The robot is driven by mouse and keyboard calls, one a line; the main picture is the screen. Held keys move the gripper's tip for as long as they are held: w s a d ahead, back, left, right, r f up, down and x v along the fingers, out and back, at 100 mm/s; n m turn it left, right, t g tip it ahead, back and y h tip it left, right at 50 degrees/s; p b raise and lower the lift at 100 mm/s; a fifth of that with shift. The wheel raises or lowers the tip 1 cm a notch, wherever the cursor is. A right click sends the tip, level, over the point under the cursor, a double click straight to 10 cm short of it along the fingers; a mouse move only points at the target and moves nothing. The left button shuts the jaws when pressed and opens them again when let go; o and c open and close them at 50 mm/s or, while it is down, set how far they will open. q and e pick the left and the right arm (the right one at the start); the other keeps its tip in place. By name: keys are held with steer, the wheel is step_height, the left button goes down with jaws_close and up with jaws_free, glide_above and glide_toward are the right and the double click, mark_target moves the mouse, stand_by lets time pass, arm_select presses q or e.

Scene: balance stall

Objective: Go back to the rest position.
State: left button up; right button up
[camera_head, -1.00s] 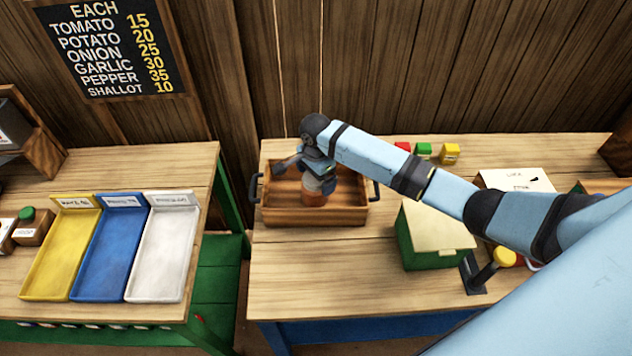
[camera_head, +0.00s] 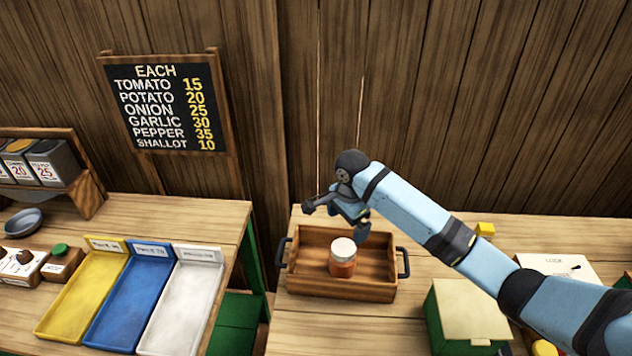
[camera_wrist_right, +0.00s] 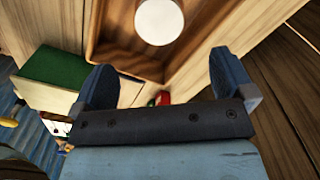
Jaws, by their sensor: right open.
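My right gripper (camera_head: 338,210) is open and empty above the back of the wooden tray (camera_head: 307,284). In the right wrist view its two fingers (camera_wrist_right: 165,85) stand wide apart with nothing between them. A jar (camera_head: 343,258) with a white lid and orange-red contents stands upright inside the tray, below and apart from the gripper. The jar's white lid (camera_wrist_right: 159,20) also shows at the top of the right wrist view. My left gripper is not in view.
A green box (camera_head: 468,318) with a cream lid stands right of the tray. Yellow (camera_head: 88,288), blue (camera_head: 130,300) and white (camera_head: 182,305) trays lie on the left table. Table space between tray and green box is clear.

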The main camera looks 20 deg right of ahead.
mark_target(342, 258)
steer(key=s+a+f+n+t+y, duration=0.1)
steer(key=s+a+f+n, duration=0.3)
steer(key=s, duration=0.4)
steer(key=s+a+f+n+t+y, duration=0.1)
steer(key=s+a+f+n, duration=0.15)
steer(key=s+n, duration=0.4)
steer(key=s+d+r+n+t+h, duration=0.1)
steer(key=s+r+n, duration=0.1)
steer(key=s, duration=0.5)
steer(key=s+d+r+n, duration=0.1)
steer(key=s+d+n, duration=0.15)
steer(key=s, duration=0.35)
steer(key=s+r+n+t+h, duration=0.1)
steer(key=s+r+n, duration=0.15)
steer(key=s, duration=0.45)
steer(key=w+a+f+t+y, duration=0.1)
steer(key=w+a+f+t, duration=0.1)
steer(key=f, duration=0.2)
steer(key=w+a+f+n+t+y, duration=0.1)
steer(key=w+f+t, duration=0.1)
steer(key=f, duration=0.3)
steer(key=w+a+f+t, duration=0.2)
steer(key=f, duration=0.3)
steer(key=shift+w+a+y, duration=0.35)
steer(key=shift+w+y, duration=0.05)
steer(key=shift+a+f+t, duration=0.25)
steer(key=shift+f+t, duration=0.15)
steer(key=shift+f, duration=0.05)
